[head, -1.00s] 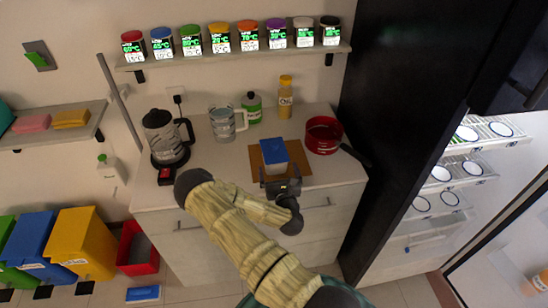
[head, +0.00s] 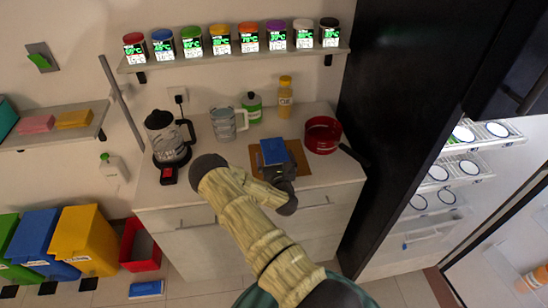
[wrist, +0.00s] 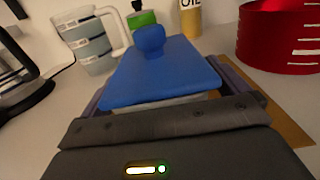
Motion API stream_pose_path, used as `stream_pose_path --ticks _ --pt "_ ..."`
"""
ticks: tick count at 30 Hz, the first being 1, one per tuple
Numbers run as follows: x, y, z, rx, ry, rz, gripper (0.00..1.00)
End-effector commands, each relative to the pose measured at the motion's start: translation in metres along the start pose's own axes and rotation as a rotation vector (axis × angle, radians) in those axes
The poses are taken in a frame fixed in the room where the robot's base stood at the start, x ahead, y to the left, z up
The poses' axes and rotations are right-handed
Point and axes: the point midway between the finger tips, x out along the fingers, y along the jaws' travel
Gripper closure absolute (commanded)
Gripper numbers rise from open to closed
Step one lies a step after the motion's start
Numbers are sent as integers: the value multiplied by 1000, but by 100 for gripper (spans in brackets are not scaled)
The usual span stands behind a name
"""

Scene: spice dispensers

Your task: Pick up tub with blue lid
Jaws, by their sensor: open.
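The tub with the blue lid (head: 273,152) stands on a brown board (head: 300,160) on the counter. In the wrist view its blue lid (wrist: 165,75) with a round knob fills the middle, and a strip of the pale tub body shows under the lid. My gripper (head: 280,172) is at the near side of the tub. In the wrist view my gripper's fingers (wrist: 165,92) are open, one along each side of the tub below the lid. Whether they touch it I cannot tell; the lid hides the fingertips.
A red pot (head: 322,134) stands close on the right. A measuring jug (head: 225,123), a green bottle (head: 252,108) and an oil bottle (head: 285,98) stand behind. A kettle (head: 165,138) is at the left.

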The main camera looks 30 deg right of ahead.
Motion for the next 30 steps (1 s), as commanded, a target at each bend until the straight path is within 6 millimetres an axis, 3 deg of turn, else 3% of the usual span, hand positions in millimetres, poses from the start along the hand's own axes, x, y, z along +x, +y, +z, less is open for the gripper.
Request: stream_pose_path --ticks 16,25,30 --pt "1 0 0 1 0 0 0" --pt "1 0 0 0 0 0 56" --pt "2 0 0 0 -2 0 56"
